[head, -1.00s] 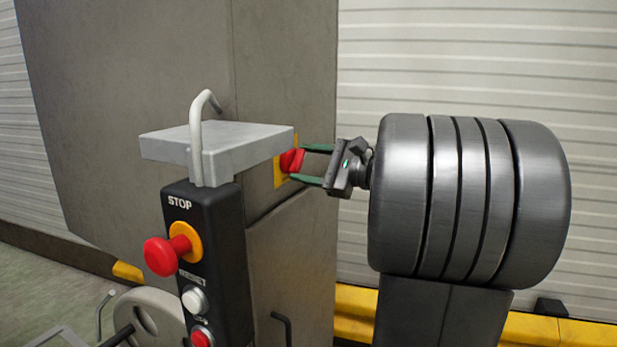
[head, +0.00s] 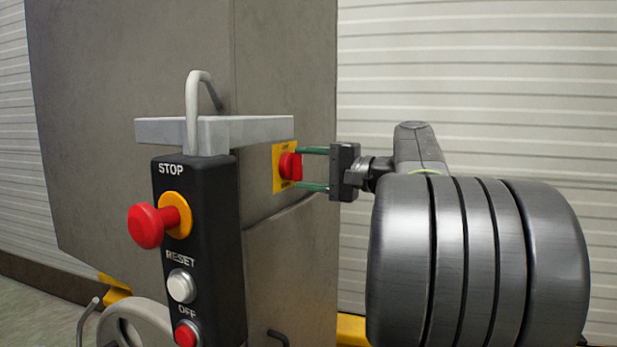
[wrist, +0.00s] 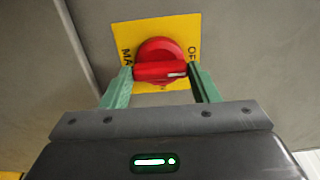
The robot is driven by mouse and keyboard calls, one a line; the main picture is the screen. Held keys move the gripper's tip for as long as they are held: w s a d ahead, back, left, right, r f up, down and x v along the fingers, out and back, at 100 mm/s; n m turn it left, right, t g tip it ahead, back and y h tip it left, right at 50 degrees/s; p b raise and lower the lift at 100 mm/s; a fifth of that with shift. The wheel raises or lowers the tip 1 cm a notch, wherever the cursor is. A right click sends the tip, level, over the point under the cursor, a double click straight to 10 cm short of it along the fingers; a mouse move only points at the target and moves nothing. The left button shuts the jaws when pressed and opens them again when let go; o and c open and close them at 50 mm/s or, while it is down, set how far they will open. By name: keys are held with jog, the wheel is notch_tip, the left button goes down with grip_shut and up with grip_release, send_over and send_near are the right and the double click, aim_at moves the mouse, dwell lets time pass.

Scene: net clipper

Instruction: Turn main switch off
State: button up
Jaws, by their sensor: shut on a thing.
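The main switch is a red rotary knob (head: 290,167) on a yellow plate (head: 278,182), set on the side of the grey machine cabinet (head: 290,90). In the wrist view the red knob (wrist: 159,65) has its handle bar lying across the picture, with a white mark at its right end. My gripper (head: 313,169) reaches it from the right in the head view, its green fingers above and below the knob. In the wrist view the fingers (wrist: 160,78) stand at both ends of the bar and are shut on it. Part of the plate's lettering is hidden.
A black control post (head: 200,245) with a red STOP button (head: 147,226), a white RESET button (head: 181,286) and a red OFF button stands in front of the cabinet. A grey shelf with a bent rod tops it.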

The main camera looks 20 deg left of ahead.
dwell(0.4)
jog(key=o, duration=1)
jog(key=d, duration=0.4)
jog(key=s+d, duration=0.1)
jog(key=d, duration=0.4)
jog(key=s+d, duration=0.1)
jog(key=d, duration=0.3)
jog(key=shift+d+b, duration=0.35)
jog(key=a, duration=0.4)
jog(key=w+a, duration=0.1)
jog(key=a, duration=0.4)
jog(key=w+a, duration=0.1)
jog(key=a, duration=0.3)
jog(key=shift+a, duration=0.4)
jog(key=shift+d, duration=0.1)
